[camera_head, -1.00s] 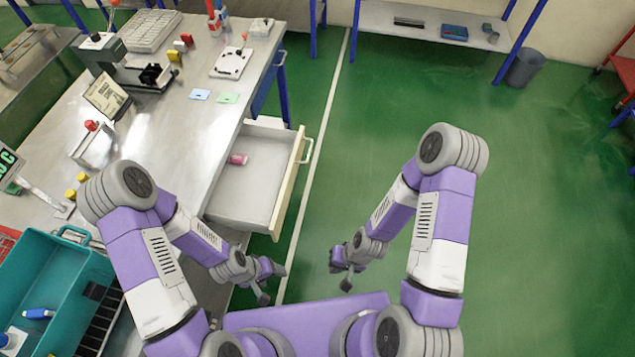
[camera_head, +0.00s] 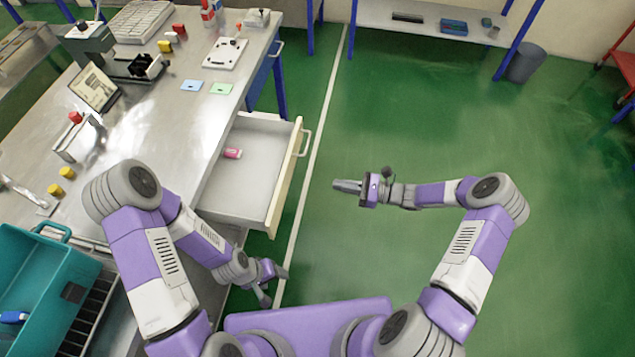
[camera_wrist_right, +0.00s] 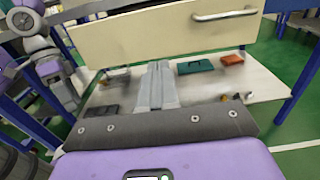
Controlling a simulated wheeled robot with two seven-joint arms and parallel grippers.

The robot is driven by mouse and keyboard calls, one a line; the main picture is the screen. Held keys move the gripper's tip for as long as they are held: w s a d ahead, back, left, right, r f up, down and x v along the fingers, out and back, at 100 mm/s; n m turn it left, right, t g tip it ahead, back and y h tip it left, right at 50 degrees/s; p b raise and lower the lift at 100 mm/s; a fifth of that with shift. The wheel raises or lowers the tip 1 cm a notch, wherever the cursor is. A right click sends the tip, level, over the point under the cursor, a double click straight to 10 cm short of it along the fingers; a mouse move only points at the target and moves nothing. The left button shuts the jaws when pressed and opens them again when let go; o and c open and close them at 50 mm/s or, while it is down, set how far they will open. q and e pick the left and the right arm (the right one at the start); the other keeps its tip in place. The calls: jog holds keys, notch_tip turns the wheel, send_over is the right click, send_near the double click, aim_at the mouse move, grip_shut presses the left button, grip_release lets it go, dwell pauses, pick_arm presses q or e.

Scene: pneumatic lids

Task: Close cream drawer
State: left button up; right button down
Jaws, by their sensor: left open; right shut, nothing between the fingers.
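The cream drawer (camera_head: 284,180) stands pulled out from the right side of the metal workbench, with a pink item (camera_head: 232,153) lying inside. Its metal handle (camera_head: 306,143) is on the front panel. In the right wrist view the cream front panel (camera_wrist_right: 150,38) and handle (camera_wrist_right: 225,15) fill the upper part. My right gripper (camera_head: 336,185) is shut and empty, to the right of the drawer front and apart from it, pointing left towards it. It also shows in the right wrist view (camera_wrist_right: 157,70). My left gripper (camera_head: 275,285) is open and empty, below the drawer's near corner.
The metal workbench (camera_head: 150,110) carries a teal crate (camera_head: 45,270), a white plate fixture (camera_head: 226,54) and several small parts. A blue drawer (camera_head: 264,72) beyond the cream one looks shut. A shelf (camera_head: 430,28) stands at the back.

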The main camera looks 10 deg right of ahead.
aim_at(288, 177)
pick_arm(q)
jog(key=shift+f+b, duration=0.55)
jog(key=shift+f, duration=0.05)
pick_arm(e)
jog(key=x, duration=1.3)
jog(key=shift+a, duration=0.2)
